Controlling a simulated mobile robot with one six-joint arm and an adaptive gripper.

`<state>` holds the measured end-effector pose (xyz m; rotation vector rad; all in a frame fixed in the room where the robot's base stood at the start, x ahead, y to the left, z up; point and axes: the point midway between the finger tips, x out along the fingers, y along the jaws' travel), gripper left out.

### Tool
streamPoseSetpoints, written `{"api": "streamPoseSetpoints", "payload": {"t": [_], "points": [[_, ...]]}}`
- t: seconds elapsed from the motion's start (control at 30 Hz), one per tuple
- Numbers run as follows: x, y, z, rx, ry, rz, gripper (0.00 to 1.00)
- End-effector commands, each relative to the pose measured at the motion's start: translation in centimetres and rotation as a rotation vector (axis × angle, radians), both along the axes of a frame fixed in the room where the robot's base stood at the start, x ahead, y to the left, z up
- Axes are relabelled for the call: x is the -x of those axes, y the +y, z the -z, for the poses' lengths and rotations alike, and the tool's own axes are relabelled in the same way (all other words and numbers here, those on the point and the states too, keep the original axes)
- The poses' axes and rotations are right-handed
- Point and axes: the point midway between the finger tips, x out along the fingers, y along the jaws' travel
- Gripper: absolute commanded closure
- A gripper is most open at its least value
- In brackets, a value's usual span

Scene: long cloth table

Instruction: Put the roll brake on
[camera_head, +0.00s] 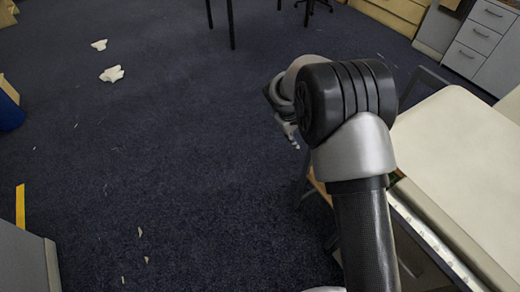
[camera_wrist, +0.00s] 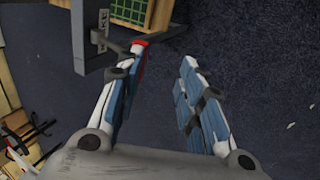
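In the wrist view a short grey lever with a red end (camera_wrist: 141,42) sticks out from a grey upright post (camera_wrist: 90,35). The post carries a small label (camera_wrist: 102,20) with lettering that I cannot read fully. My gripper (camera_wrist: 162,63) is open, with its blue-padded fingers apart and only dark floor seen between them. The lever's red end is at the tip of the left finger, which partly covers it; I cannot tell if they touch. In the head view my gripper (camera_head: 288,130) shows only in part beside the long table (camera_head: 465,150), and the lever is hidden.
A wooden piece (camera_wrist: 160,14) and a green gridded mat (camera_wrist: 130,9) lie beyond the lever. Tools (camera_wrist: 25,145) show at lower left of the wrist view. Dark carpet (camera_head: 150,180) left of the table is mostly clear, with white scraps (camera_head: 112,74).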

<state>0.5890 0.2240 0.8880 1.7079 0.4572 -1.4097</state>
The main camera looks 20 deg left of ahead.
Motion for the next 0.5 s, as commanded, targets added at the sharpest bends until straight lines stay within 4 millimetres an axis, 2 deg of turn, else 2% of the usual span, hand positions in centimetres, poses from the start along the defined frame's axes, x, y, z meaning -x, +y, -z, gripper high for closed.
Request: {"api": "streamPoseSetpoints", "payload": {"t": [0.5], "points": [[2.9,2.3,-0.6,0.0,-0.001,-0.002,0.65]]}}
